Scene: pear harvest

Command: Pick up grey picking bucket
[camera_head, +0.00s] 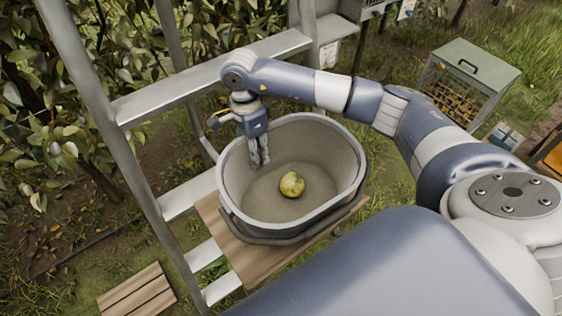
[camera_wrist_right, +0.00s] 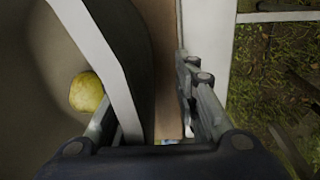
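The grey picking bucket (camera_head: 240,208) stands upright on a wooden board, with one yellow-green pear (camera_head: 291,184) on its floor. My right gripper (camera_head: 260,160) points down at the bucket's far left side. In the right wrist view, the gripper (camera_wrist_right: 150,115) has its fingers apart, with the bucket's pale rim (camera_wrist_right: 98,60) between them. One finger is on the inner side, near the pear (camera_wrist_right: 86,92), and the other is outside over the board. I cannot tell whether either finger touches the wall. My left gripper is not in view.
The wooden board (camera_head: 238,250) rests by a metal ladder frame (camera_head: 108,130). A wooden slatted piece (camera_head: 138,290) lies at lower left. A lidded box with a handle (camera_head: 470,72) stands at upper right. Leafy branches (camera_head: 60,60) fill the upper left.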

